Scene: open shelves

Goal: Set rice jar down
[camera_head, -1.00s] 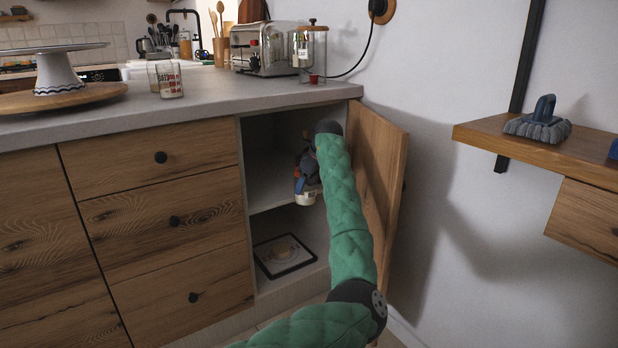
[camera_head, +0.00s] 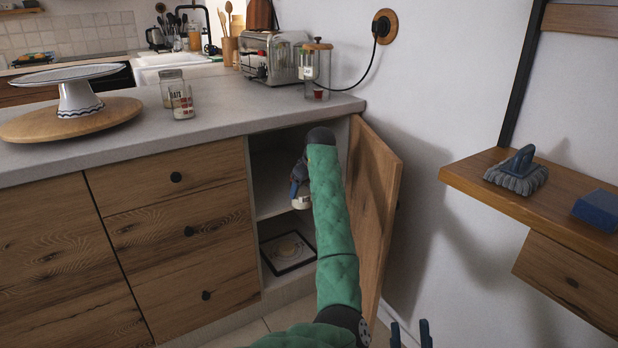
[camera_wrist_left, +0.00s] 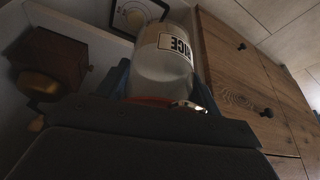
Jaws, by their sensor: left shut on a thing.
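My left gripper (camera_head: 299,190) is inside the open cabinet (camera_head: 252,215), at about the height of its middle shelf (camera_head: 269,198). It is shut on the rice jar (camera_head: 301,203), whose pale end shows below the fingers in the head view. In the left wrist view the clear jar (camera_wrist_left: 165,65) sits between the blue fingers, and its RICE label reads upside down. My green arm hides part of the jar and of the shelf. I cannot tell whether the jar touches the shelf. My right gripper (camera_head: 410,335) shows at the bottom edge, its two fingers apart and empty.
The cabinet door (camera_head: 374,200) stands open close to the right of my arm. A framed picture (camera_head: 288,252) lies in the lower compartment. Jars, a toaster (camera_head: 272,60) and a cake stand (camera_head: 75,98) are on the counter. A wall shelf (camera_head: 560,205) juts out at right.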

